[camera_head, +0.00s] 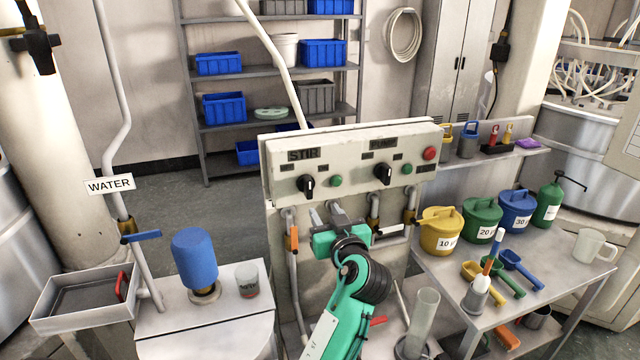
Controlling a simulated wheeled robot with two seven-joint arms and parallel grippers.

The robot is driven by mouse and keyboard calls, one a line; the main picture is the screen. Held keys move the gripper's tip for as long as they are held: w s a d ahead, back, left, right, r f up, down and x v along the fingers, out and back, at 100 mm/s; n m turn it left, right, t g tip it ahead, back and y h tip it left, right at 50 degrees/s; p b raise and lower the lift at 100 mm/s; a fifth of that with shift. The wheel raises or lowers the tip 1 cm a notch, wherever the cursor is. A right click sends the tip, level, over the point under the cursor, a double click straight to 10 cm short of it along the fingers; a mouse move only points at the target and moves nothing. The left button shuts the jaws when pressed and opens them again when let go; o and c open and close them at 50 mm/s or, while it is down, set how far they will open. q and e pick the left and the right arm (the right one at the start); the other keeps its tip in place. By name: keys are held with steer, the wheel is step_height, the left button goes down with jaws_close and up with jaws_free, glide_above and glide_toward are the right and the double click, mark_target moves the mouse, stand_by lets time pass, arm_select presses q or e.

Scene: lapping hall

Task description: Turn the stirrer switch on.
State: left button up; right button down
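The control panel (355,152) is a pale box in the middle of the head view. On its left half, under a dark "STIR" label (303,155), is the stirrer switch (306,184), a black rotary knob. A green round button or lamp (336,181) is to its right. My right gripper is not in view.
A second black knob (383,173), a green lamp (407,169) and a red button (429,153) are on the panel's right half. Pipes with valves run below the panel. A blue cylinder (195,258) stands left; lidded pails and a glass cylinder (419,320) stand right.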

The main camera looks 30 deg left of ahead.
mark_target(310, 185)
arm_select(q)
steer(key=p+x, duration=0.2)
steer(key=x, duration=0.2)
steer(key=p+x, duration=0.2)
steer(key=x, duration=0.2)
steer(key=p+x, duration=0.2)
steer(key=x, duration=0.2)
steer(key=shift+w+a+r, duration=0.15)
steer(key=shift+a+r, duration=0.1)
steer(key=shift+r, duration=0.05)
steer(key=shift+w+a+f+p, duration=0.15)
steer(key=shift+w+a+p, duration=0.25)
steer(key=shift+a, duration=0.05)
jaws_close()
